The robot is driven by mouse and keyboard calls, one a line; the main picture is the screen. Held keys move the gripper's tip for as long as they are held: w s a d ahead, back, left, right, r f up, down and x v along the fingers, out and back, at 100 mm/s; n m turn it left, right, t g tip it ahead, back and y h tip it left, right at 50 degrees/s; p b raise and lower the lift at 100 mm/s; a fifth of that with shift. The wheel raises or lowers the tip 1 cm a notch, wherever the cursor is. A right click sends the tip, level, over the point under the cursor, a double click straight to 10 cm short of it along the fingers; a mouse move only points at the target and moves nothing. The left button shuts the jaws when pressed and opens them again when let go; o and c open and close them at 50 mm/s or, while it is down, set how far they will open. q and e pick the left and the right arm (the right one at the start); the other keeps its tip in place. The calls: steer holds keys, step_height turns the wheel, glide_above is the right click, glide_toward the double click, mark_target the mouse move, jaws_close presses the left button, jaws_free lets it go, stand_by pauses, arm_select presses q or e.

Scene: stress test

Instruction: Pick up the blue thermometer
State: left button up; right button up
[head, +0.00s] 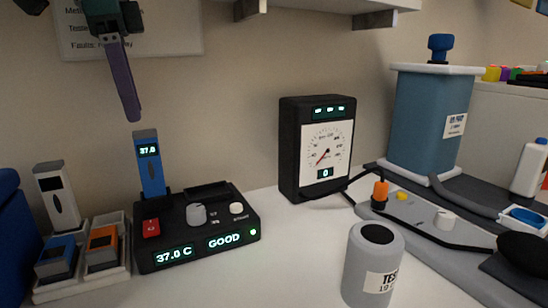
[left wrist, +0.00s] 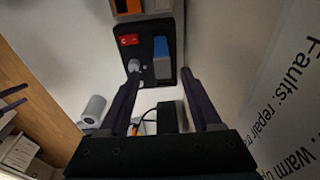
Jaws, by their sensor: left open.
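The blue thermometer (head: 150,165) stands upright in the back left of a black dock (head: 200,240); its small screen reads 37.0. In the left wrist view the thermometer (left wrist: 162,50) appears beyond the fingertips, between their lines. My left gripper (head: 134,112) hangs from above with purple fingers, over the thermometer and apart from it in the head view. In the left wrist view the left gripper (left wrist: 160,78) is open with nothing between its fingers. The thermometer's lower end is hidden in the dock. My right gripper is not in view.
A white thermometer-like device (head: 58,195) stands left of the dock, behind a white tray (head: 125,262) with blue and orange blocks. A black gauge box (head: 290,150) stands to the right. A grey cylinder (head: 358,270) stands in front. A shelf (head: 330,5) overhangs above.

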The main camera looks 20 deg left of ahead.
mark_target(141, 132)
arm_select(q)
steer(key=f, duration=0.4)
steer(key=shift+w+f+b, duration=0.2)
steer(key=shift+w+b, duration=0.1)
steer(key=shift+b, duration=0.05)
steer(key=shift+w+d+f, duration=0.1)
steer(key=shift+f, duration=0.8)
steer(key=shift+w+d+f, duration=0.15)
steer(key=shift+f, duration=0.8)
steer(key=shift+w+d+f, duration=0.1)
steer(key=shift+f, duration=0.8)
jaws_close()
